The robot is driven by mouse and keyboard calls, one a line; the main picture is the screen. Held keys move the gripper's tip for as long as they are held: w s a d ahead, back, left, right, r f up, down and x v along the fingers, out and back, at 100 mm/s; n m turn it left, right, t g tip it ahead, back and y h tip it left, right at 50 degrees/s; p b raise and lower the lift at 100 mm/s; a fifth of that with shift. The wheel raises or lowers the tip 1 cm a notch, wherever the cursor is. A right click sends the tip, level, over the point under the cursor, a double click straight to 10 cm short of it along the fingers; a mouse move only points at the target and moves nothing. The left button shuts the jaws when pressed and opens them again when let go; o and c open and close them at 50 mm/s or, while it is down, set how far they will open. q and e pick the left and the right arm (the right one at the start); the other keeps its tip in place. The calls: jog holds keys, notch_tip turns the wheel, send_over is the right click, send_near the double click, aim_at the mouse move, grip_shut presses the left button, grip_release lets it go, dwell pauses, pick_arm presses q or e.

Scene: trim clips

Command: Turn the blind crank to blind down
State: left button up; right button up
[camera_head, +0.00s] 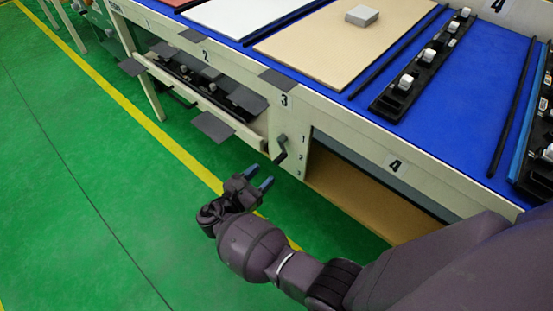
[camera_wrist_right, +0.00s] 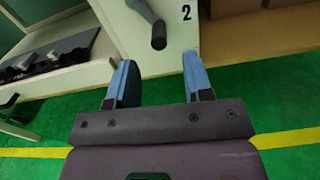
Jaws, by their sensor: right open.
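The blind crank (camera_head: 281,150) is a small dark handle on the cream front panel of the workbench, just left of the opening under label 4. It also shows in the right wrist view as a dark arm with a knob (camera_wrist_right: 158,36), near a label 2. My right gripper (camera_head: 259,183) is in front of the panel, below and left of the crank in the head view. Its blue-tipped fingers are apart and empty in the right wrist view (camera_wrist_right: 160,80), with the crank knob beyond and between them, not touching. My left gripper is not in view.
The blue-topped workbench (camera_head: 440,135) holds boards and black strips with white-capped parts. A tan-bottomed opening (camera_head: 350,195) with a grey edge is right of the crank. A shelf with dark parts (camera_head: 205,85) is to the left. The green floor (camera_head: 80,180) is clear.

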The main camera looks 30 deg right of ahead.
aim_at(277, 160)
jog(key=x, duration=0.7)
jog(key=shift+a+b, duration=0.1)
jog(key=shift+b, duration=0.2)
jog(key=shift+f, duration=0.1)
grip_shut()
